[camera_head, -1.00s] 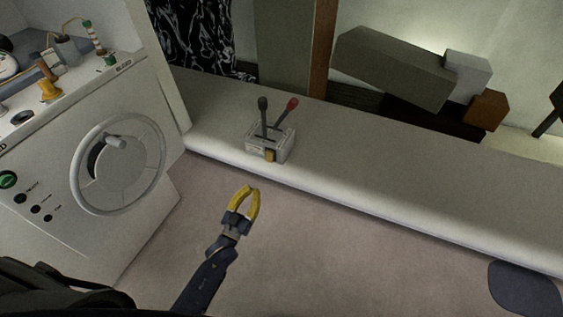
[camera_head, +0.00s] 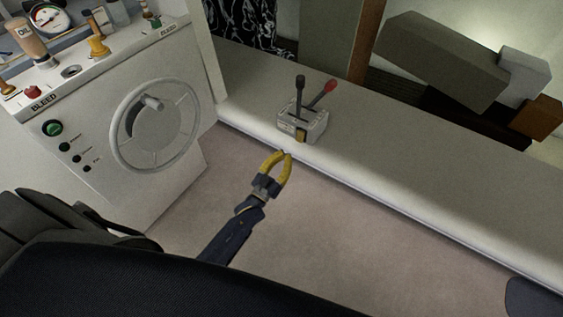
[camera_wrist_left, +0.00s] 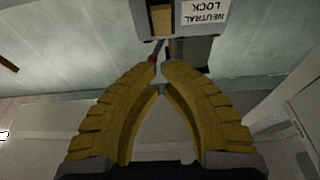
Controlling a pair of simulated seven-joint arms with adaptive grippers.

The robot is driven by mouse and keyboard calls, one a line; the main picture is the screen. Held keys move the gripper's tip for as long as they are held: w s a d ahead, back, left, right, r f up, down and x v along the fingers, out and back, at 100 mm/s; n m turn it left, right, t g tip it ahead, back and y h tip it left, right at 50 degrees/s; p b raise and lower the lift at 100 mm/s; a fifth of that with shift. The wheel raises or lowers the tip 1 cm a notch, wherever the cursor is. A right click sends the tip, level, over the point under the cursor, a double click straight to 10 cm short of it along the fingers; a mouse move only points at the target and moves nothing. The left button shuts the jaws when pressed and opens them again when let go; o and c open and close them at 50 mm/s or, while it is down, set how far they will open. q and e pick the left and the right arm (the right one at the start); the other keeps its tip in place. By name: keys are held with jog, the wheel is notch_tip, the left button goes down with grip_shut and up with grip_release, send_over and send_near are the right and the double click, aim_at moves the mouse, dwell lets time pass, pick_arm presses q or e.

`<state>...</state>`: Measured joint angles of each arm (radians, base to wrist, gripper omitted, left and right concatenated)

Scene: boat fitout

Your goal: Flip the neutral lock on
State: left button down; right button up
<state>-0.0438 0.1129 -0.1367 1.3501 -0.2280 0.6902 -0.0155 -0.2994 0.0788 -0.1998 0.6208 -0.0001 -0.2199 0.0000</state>
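The grey control box (camera_head: 311,128) with two levers, one black-topped (camera_head: 299,82) and one red-topped (camera_head: 330,86), stands on the front edge of the white ledge. The neutral lock is a small tan switch (camera_head: 301,136) on the box's front face. It also shows at the top of the left wrist view (camera_wrist_left: 162,18), beside an upside-down NEUTRAL LOCK label (camera_wrist_left: 205,12). My left gripper (camera_head: 282,153), with yellow fingers, is just below and in front of the box, apart from the switch. Its fingertips (camera_wrist_left: 160,66) are drawn together with nothing held. My right gripper is out of view.
A white console (camera_head: 120,110) with a handwheel (camera_head: 155,118), green button and bottles stands at left. The ledge (camera_head: 430,165) runs right from it, mostly bare. Grey and brown blocks (camera_head: 440,60) lie behind it. The floor in front is open.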

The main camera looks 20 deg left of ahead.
aim_at(301, 134)
pick_arm(q)
jog(key=shift+w+d, duration=0.3)
jog(key=shift+w, duration=1.15)
jog(key=shift+w+d, duration=0.3)
jog(key=shift+w, duration=1.1)
jog(key=shift+w+d, duration=0.3)
jog(key=shift+w, duration=1.15)
jog(key=shift+a+f, duration=0.1)
